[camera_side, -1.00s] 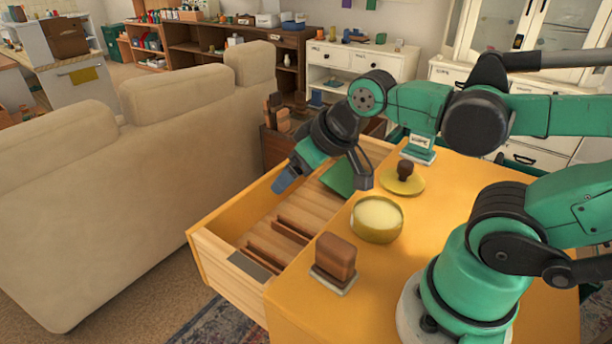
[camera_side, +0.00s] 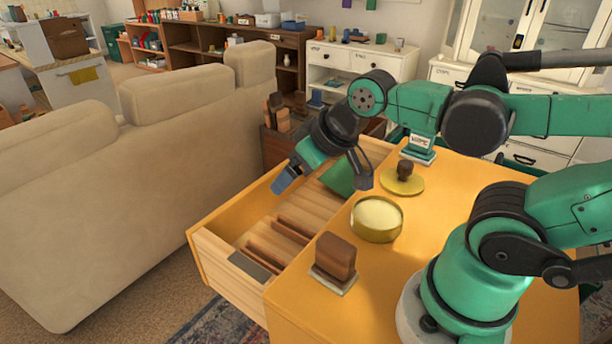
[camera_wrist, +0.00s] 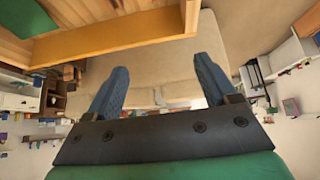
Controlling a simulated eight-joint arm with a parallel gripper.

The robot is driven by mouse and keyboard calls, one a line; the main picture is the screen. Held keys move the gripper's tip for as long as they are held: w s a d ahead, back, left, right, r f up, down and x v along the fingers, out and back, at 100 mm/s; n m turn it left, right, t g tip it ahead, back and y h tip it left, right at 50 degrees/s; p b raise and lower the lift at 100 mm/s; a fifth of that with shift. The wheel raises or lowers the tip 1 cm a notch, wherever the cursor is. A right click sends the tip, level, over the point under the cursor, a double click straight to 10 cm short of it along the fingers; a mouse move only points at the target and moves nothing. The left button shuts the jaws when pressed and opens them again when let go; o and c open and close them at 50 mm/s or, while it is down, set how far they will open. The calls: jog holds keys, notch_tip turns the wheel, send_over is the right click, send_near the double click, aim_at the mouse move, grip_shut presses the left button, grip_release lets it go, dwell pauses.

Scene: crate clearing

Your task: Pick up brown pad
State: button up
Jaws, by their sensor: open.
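A brown block-like pad (camera_side: 335,255) stands upright on a pale flat base on the yellow top, near its front left edge in the side view. It is not visible in the wrist view. My gripper (camera_side: 325,180) hangs over the open drawer, behind and above the brown pad and well apart from it. In the wrist view my gripper (camera_wrist: 161,75) has its two blue fingers spread wide with nothing between them.
The open drawer (camera_side: 215,255) has brown dividers (camera_side: 270,256) and a green item (camera_side: 340,178). A round yellow tin (camera_side: 377,220) and a yellow lid (camera_side: 402,182) with a dark knob stand beside the pad. A beige sofa (camera_side: 150,170) is left of the drawer.

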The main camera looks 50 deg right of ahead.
aim_at(337, 243)
jog(key=s+f+g, duration=0.1)
jog(key=s+g, duration=0.1)
jog(key=s+a+f+g, duration=0.1)
jog(key=s+f+g, duration=0.1)
jog(key=s, duration=0.1)
jog(key=s+a+f+g, duration=0.1)
jog(key=s+g, duration=0.2)
jog(key=shift+f+m, duration=0.4)
jog(key=shift+d+f, duration=0.1)
jog(key=shift+f, duration=2.6)
grip_shut()
